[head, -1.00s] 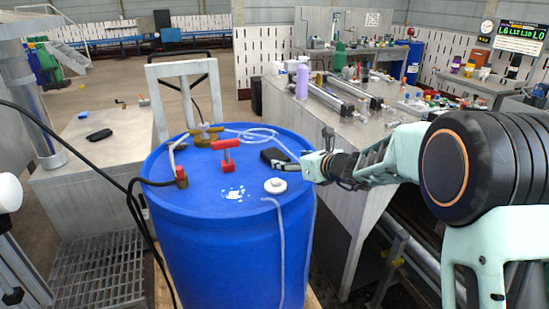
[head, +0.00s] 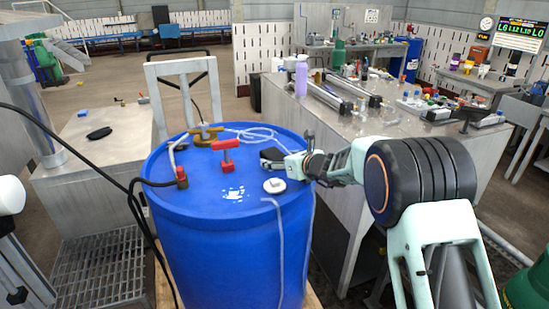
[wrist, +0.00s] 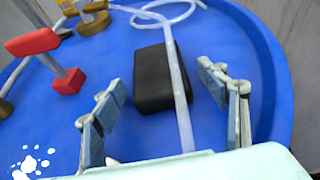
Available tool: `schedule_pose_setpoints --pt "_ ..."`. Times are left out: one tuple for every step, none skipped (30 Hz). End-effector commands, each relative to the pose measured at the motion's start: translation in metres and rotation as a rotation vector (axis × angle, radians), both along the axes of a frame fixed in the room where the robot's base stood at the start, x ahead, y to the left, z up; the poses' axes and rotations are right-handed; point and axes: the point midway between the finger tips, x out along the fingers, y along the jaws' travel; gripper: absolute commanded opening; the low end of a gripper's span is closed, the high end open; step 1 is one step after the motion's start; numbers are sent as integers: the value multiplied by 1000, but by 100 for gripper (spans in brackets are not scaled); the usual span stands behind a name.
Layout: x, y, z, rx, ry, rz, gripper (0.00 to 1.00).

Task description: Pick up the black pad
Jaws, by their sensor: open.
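The black pad (wrist: 154,85) lies on top of the blue barrel (head: 215,260), near its right side. In the head view the pad (head: 270,154) is partly hidden by my gripper (head: 280,160). A clear hose (wrist: 178,75) runs across the pad's right part in the wrist view. My gripper (wrist: 165,110) is open, with one finger to the left and one to the right of the pad's near end. Nothing is between its fingertips but the hose and the view of the pad; I cannot tell their exact height above it.
On the barrel top are a red-handled valve (head: 227,157), a brass fitting (head: 203,133), and a white round cap (head: 274,186). Another black item (head: 99,133) lies on the metal table at left. A cluttered metal bench (head: 375,125) stands at right.

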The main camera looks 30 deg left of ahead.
Motion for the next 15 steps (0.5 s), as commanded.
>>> schedule_pose_setpoints --pt "0 0 0 0 0 0 67" --pt "0 0 0 0 0 0 64" --pt "0 0 0 0 0 0 60" --pt "0 0 0 0 0 0 56" --pt "0 0 0 0 0 0 53" --pt "0 0 0 0 0 0 49" --pt "0 0 0 0 0 0 45" --pt "0 0 0 0 0 0 42" --pt "0 0 0 0 0 0 38" --pt "0 0 0 0 0 0 34" --pt "0 0 0 0 0 0 31" --pt "0 0 0 0 0 0 30" --pt "0 0 0 0 0 0 30" --pt "0 0 0 0 0 0 30" --pt "0 0 0 0 0 0 30"
